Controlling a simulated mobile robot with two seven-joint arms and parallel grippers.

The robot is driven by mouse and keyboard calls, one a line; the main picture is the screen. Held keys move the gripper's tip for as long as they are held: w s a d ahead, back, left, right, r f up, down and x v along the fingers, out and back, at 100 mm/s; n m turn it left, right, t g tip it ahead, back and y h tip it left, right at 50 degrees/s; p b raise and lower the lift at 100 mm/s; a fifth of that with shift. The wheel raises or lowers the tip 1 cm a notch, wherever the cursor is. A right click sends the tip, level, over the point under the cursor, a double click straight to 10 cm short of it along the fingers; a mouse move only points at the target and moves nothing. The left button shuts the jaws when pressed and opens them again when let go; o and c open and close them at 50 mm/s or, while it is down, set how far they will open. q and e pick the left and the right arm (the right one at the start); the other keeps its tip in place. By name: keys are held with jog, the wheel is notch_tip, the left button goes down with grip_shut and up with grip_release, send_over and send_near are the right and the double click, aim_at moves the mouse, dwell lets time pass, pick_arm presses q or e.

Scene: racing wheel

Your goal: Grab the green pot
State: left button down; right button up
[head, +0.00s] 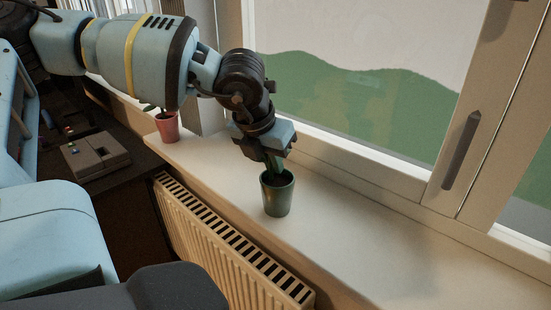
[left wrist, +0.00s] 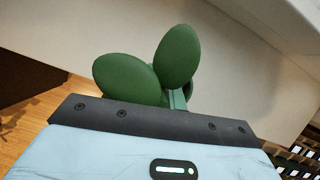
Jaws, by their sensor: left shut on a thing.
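The green pot (head: 277,196) is upright at the windowsill, near its front edge. I cannot tell whether its base touches the sill. A green plant grows out of it, and its rounded leaves (left wrist: 128,77) fill the middle of the left wrist view. My left gripper (head: 273,157) points down from above and is shut on the plant of the green pot, just above the rim. The fingertips are mostly hidden by the leaves and the gripper body. My right gripper is not in view.
A pink pot (head: 167,127) with a plant stands further left on the sill (head: 350,245). A radiator (head: 222,235) is below the sill's front edge. The window (head: 360,95) rises behind. A grey device (head: 95,157) sits at left. The sill to the right is clear.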

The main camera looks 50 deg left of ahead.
aim_at(273, 177)
pick_arm(q)
notch_tip(273, 177, up, 10)
dwell(0.6)
